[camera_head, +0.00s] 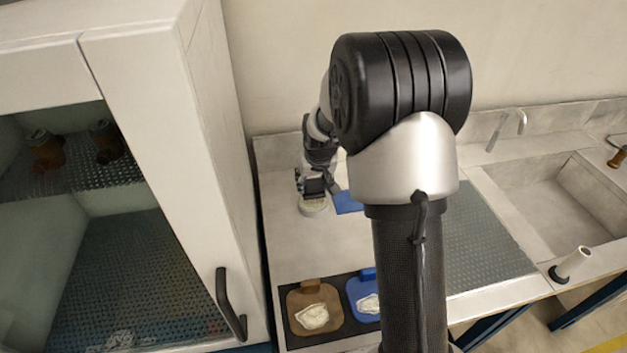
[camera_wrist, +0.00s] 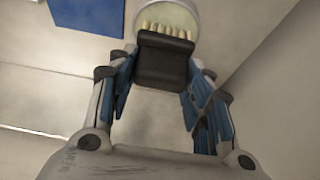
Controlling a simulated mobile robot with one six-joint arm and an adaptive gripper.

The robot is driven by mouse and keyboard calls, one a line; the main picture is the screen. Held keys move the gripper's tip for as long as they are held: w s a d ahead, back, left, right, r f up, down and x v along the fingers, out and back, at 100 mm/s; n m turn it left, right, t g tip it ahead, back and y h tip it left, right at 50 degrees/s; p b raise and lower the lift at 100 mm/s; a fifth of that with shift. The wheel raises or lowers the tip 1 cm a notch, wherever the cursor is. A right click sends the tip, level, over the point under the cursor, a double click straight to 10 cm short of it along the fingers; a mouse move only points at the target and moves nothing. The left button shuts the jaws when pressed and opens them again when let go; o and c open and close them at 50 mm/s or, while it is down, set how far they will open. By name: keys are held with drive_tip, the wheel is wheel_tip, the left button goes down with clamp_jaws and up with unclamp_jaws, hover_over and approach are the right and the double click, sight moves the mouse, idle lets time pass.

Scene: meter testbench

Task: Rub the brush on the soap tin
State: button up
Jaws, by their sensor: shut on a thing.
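My gripper (camera_wrist: 162,72) is shut on the brush (camera_wrist: 161,62), a dark block with a row of pale bristles at its far end. The soap tin (camera_wrist: 172,12), a round pale tin, shows at the top of the wrist view, partly cut off. The bristles overlap the tin's near side; whether they touch its surface I cannot tell. In the head view my gripper (camera_head: 308,178) is low over the bench, with the tin (camera_head: 313,208) right under it, partly hidden. The brush is hard to make out there.
A blue flat object (camera_head: 347,202) lies beside the tin. A dark mat (camera_head: 330,282) holds brown and blue trays with white cloths. A white cabinet (camera_head: 160,150) stands at left. A sink (camera_head: 560,205) and a white upright piece (camera_head: 572,263) are at right.

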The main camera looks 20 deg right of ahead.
sight(313, 180)
drive_tip(key=shift+f+b, duration=0.45)
drive_tip(key=shift+f, duration=0.15)
idle(1.4)
drive_tip(key=shift+r+p, duration=2.5)
drive_tip(key=shift+r, duration=1.1)
